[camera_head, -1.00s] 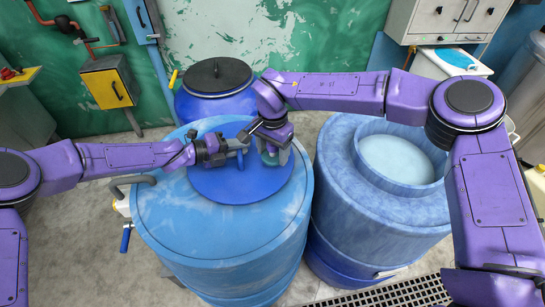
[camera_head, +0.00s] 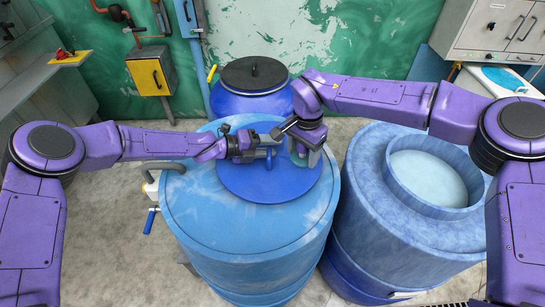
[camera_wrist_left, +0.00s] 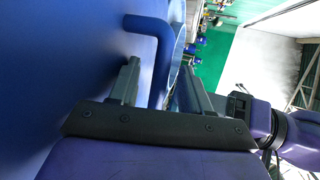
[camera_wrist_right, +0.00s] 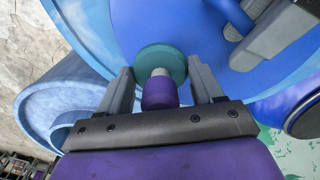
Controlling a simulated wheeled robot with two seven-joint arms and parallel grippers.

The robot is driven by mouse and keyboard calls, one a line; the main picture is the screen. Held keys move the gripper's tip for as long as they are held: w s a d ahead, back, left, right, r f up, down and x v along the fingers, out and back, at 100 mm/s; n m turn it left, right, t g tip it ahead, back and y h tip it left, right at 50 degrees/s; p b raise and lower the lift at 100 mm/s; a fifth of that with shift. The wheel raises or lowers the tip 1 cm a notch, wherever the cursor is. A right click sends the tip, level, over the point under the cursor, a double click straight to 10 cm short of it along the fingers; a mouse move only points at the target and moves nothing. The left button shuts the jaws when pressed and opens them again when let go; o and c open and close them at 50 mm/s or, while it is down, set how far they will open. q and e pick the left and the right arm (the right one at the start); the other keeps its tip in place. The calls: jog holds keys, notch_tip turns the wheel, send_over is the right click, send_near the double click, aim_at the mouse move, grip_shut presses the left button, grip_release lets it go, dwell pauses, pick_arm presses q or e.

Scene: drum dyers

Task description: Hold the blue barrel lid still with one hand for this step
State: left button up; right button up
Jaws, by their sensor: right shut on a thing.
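The round blue lid (camera_head: 262,190) lies on top of the large light-blue barrel (camera_head: 245,232). Its blue bar handle (camera_head: 269,159) also rises between my left fingers in the left wrist view (camera_wrist_left: 152,50). My left gripper (camera_head: 262,147) is open around this handle, with gaps beside it. My right gripper (camera_head: 309,150) is at the lid's right side, shut on a small teal-and-purple piece (camera_wrist_right: 160,92). This piece has a wide teal disc and a purple cylinder. In the head view it is mostly hidden by the gripper.
An open blue barrel (camera_head: 415,235) stands close on the right, with pale contents (camera_head: 427,178). A darker blue barrel with a black lid (camera_head: 254,75) stands behind. A pipe (camera_head: 165,166) and a blue-handled tap (camera_head: 150,220) stick out at the left.

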pick_arm(q)
jog(key=v, duration=1.2)
